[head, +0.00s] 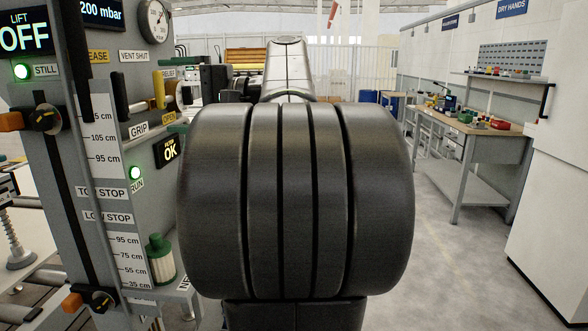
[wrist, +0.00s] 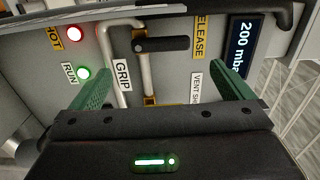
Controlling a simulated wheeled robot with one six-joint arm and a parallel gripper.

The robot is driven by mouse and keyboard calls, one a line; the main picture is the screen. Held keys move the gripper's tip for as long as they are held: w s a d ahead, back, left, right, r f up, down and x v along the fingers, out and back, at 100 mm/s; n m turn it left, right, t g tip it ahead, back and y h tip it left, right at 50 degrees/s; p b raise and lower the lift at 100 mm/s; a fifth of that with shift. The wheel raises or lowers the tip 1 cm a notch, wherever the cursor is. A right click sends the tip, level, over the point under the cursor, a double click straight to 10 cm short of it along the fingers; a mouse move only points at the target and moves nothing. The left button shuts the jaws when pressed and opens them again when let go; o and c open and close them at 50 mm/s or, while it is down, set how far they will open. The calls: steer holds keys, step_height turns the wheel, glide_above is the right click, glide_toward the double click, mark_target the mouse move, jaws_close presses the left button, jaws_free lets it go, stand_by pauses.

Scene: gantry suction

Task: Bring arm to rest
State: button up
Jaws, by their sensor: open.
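My gripper (wrist: 163,88) shows in the wrist view as two green fingers set wide apart, with nothing between them. It faces the grey control panel (wrist: 185,70), and the fingers look clear of it, though the exact gap cannot be told. A black-handled lever (wrist: 160,44) on the panel shows beyond the fingers, beside the GRIP and RELEASE labels. In the head view my own dark arm fills the middle and hides what is behind it; the gripper cannot be made out there.
The panel's stop scale (head: 102,140) and orange-knobbed stops, the lower one (head: 90,300) included, stand close at left. A green-capped canister (head: 160,260) sits below. A workbench (head: 470,145) and a white cabinet (head: 560,170) stand at right. The floor (head: 445,260) between is clear.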

mark_target(128, 94)
steer(key=a, duration=0.3)
steer(key=a+p, duration=0.1)
steer(key=a, duration=0.6)
steer(key=shift+w+r, duration=0.2)
steer(key=shift+w, duration=0.2)
steer(key=m+p, duration=0.1)
steer(key=w+m+p, duration=0.1)
steer(key=p, duration=0.1)
steer(key=shift+d+r+m, duration=0.1)
steer(key=shift+d+m, duration=0.15)
steer(key=shift+m, duration=0.15)
steer(key=w+f+m+p, duration=0.1)
steer(key=m+p, duration=0.2)
steer(key=m, duration=0.1)
steer(key=w+f+m+p, duration=0.1)
steer(key=m+p, duration=0.3)
steer(key=m, duration=0.1)
steer(key=f+m+p, duration=0.1)
steer(key=m+p, duration=0.3)
steer(key=shift+w+f+m, duration=0.2)
steer(key=shift+w+m, duration=0.2)
steer(key=shift+s+d+r, duration=0.1)
